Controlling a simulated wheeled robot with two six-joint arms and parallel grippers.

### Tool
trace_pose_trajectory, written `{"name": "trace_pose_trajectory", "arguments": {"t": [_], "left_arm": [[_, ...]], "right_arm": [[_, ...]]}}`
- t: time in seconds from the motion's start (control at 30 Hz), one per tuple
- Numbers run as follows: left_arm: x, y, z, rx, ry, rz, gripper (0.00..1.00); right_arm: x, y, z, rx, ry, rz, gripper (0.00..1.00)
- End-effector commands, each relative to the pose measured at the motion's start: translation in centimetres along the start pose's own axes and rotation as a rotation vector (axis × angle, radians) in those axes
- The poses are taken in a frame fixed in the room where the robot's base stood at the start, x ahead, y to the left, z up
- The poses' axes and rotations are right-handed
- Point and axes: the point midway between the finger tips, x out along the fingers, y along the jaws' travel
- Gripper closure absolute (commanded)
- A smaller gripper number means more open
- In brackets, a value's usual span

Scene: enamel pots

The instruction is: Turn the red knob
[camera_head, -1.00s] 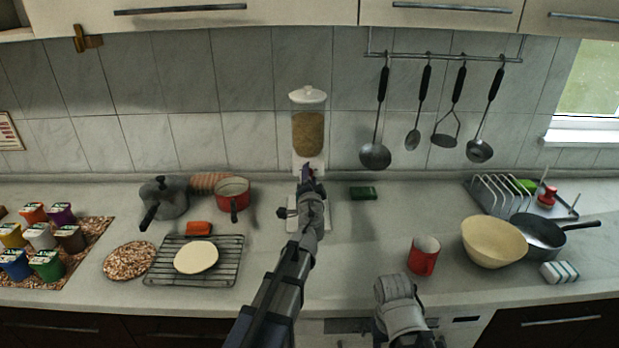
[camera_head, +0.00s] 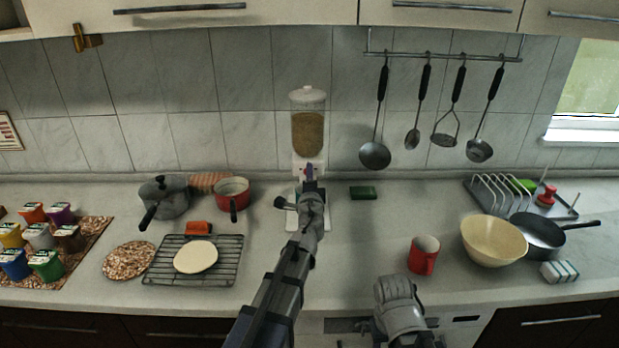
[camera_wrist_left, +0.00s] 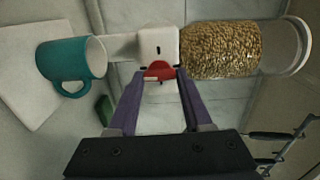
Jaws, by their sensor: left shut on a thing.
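The grain dispenser (camera_head: 308,132) stands against the tiled wall, clear-bodied with a white lid and white stand. Its red knob (camera_wrist_left: 159,70) shows in the left wrist view on the white housing, between the purple fingertips. My left gripper (camera_wrist_left: 159,77) is shut on the knob, and the dispenser appears sideways in this view. In the head view my left gripper (camera_head: 309,173) is at the dispenser's front and hides the knob. A teal mug (camera_wrist_left: 72,60) is by the spout over the white base; my arm hides it in the head view.
A red mug (camera_head: 423,255), cream bowl (camera_head: 492,240) and dark pan (camera_head: 545,236) stand to the right. A rack (camera_head: 165,270), red pot (camera_head: 232,192) and grey pot (camera_head: 164,197) are left. A green sponge (camera_head: 363,192) lies near the dispenser.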

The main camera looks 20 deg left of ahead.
Motion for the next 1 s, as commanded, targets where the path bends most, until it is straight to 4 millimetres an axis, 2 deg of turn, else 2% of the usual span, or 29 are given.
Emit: {"name": "trace_pose_trajectory", "arguments": {"t": [0.27, 0.3, 0.53, 0.83, 1.0], "left_arm": [[-0.1, 0.0, 0.0, -0.002, 0.001, 0.000, 1.00], [-0.1, 0.0, 0.0, -0.002, 0.001, 0.000, 0.48], [-0.1, 0.0, 0.0, -0.001, 0.001, 0.000, 0.22], [-0.1, 0.0, 0.0, -0.001, 0.000, 0.000, 0.20], [-1.3, 0.0, 0.0, -0.001, 0.001, 0.000, 0.20]], "right_arm": [[0.0, 0.0, 0.0, 0.000, 0.000, 0.000, 0.50], [0.0, 0.0, 0.0, 0.000, 0.000, 0.000, 0.50], [0.0, 0.0, 0.0, 0.000, 0.000, 0.000, 0.50], [0.0, 0.0, 0.0, 0.000, 0.000, 0.000, 0.50], [0.0, 0.0, 0.0, 0.000, 0.000, 0.000, 0.50]]}}
